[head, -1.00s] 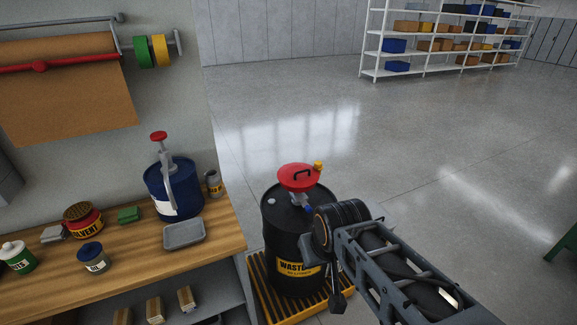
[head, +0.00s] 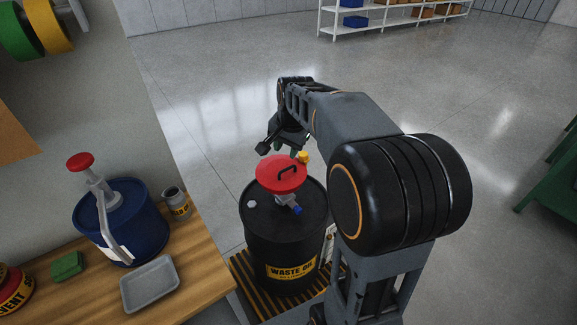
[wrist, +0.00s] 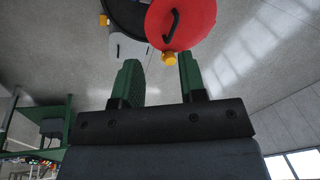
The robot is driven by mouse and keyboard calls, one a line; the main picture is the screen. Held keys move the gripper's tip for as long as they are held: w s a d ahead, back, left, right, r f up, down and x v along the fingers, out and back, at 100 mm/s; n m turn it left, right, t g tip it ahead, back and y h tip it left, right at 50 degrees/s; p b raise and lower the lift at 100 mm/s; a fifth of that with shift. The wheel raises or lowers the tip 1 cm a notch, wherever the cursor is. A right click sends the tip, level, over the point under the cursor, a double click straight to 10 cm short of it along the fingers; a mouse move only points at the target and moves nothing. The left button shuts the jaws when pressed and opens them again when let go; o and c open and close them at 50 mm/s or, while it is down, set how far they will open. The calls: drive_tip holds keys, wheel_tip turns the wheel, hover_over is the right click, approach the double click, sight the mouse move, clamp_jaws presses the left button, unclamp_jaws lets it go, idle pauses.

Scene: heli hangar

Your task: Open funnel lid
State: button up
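The black waste oil drum (head: 275,232) stands beside the bench. A funnel under a round red lid (head: 272,181) is on its top; the lid looks closed. My gripper (head: 291,150) is just beyond the lid, partly hidden by the wrist. In the wrist view my gripper (wrist: 160,60) is open, its green fingers apart and empty.
The drum stands on a yellow-edged slatted pallet (head: 252,287). The wooden bench (head: 205,262) at left holds a blue pump can (head: 125,230), a grey tray (head: 150,283) and a small can (head: 176,202). A white shelf (head: 385,18) stands far back. The floor behind the drum is clear.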

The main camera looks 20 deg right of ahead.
sight(289, 168)
drive_tip(key=w+d+f+m, duration=0.4)
drive_tip(key=w+d+m, duration=0.15)
drive_tip(key=w, duration=0.25)
drive_tip(key=shift+g, duration=0.3)
drive_tip(key=w+f, duration=0.1)
drive_tip(key=f, duration=0.7)
drive_tip(key=w+f, duration=0.1)
drive_tip(key=f, duration=0.3)
drive_tip(key=shift+w+d, duration=0.1)
drive_tip(key=shift+w, duration=0.2)
drive_tip(key=shift+w+f, duration=0.15)
drive_tip(key=shift+f, duration=0.7)
drive_tip(key=shift+c, duration=0.2)
clamp_jaws()
drive_tip(key=shift+p, duration=0.3)
